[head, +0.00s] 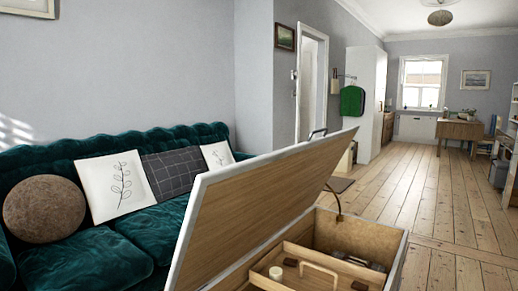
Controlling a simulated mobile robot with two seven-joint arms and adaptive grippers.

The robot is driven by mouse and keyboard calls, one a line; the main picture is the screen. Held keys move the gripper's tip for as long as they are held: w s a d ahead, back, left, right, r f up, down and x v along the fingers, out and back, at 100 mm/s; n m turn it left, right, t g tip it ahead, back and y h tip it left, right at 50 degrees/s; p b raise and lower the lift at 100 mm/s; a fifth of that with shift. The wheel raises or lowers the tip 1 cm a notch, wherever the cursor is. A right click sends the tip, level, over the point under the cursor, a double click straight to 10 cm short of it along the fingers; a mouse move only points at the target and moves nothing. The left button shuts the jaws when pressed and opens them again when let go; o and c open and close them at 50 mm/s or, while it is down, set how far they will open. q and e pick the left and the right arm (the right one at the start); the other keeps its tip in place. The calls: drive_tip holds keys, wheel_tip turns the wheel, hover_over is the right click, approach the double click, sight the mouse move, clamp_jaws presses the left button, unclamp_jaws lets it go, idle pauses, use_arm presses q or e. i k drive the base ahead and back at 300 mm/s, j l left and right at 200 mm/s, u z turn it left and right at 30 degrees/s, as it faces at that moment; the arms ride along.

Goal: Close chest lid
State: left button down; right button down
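The chest (397,262) stands low in front of me at the bottom middle of the head view. Its lid (258,213) is open and tilted up, with its wooden inner face toward me and a pale edge around it. A small handle (318,132) shows at the top edge of the lid. Inside the chest is a wooden tray (300,250) with a handle and a small pale round item (276,273). Some dark items lie beside the tray. Neither of my grippers shows in the head view.
A green sofa (150,240) with cushions and a round brown pillow (44,209) stands at the left, behind the lid. Bare floorboards (430,200) run clear to the right and back. Shelves (508,140) stand at the far right edge.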

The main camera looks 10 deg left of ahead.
sight(234, 209)
drive_tip(key=i+j+z, duration=0.15)
drive_tip(key=j, duration=0.4)
drive_tip(key=i+j+z, duration=0.15)
drive_tip(key=j, duration=0.4)
drive_tip(key=i+j+z, duration=0.15)
drive_tip(key=j, duration=0.4)
drive_tip(key=j+z, duration=0.15)
drive_tip(key=j, duration=0.4)
